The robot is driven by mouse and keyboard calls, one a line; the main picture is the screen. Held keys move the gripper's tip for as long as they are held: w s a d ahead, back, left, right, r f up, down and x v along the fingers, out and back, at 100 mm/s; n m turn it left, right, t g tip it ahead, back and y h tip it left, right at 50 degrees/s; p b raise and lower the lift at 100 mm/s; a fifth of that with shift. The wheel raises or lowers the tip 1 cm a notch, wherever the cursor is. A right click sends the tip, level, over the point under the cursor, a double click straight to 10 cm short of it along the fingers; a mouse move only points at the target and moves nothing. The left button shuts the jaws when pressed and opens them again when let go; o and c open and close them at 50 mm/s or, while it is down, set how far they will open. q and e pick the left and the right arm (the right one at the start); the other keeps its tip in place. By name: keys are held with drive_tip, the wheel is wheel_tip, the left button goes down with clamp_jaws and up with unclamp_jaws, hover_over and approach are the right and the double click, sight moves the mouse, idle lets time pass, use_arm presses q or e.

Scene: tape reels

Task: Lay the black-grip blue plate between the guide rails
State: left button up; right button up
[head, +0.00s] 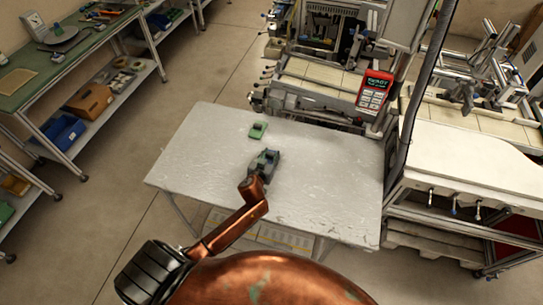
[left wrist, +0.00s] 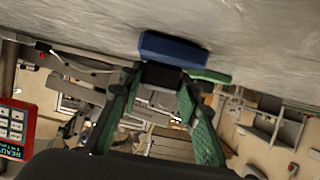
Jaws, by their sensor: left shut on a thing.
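In the left wrist view the blue plate (left wrist: 175,48) is held by its black grip (left wrist: 162,74) between the green fingers of my left gripper (left wrist: 158,82). The plate is close to the table's surface; I cannot tell if it touches. In the head view my left gripper (head: 264,163) is over the middle of the white table (head: 325,185) and mostly hides the plate. A small green piece (head: 258,130) lies on the table just beyond it, and its green edge shows beside the plate in the wrist view (left wrist: 210,76). I cannot make out guide rails on it. My right gripper is out of view.
The table is otherwise bare, with free room left and right. A machine with a red keypad device (head: 375,90) stands at the far right edge. A white-topped bench (head: 465,165) adjoins on the right. Shelves with a blue bin (head: 62,135) stand at the left.

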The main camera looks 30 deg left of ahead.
use_arm(q)
drive_tip(key=shift+f, duration=0.15)
drive_tip(key=o, duration=1.3)
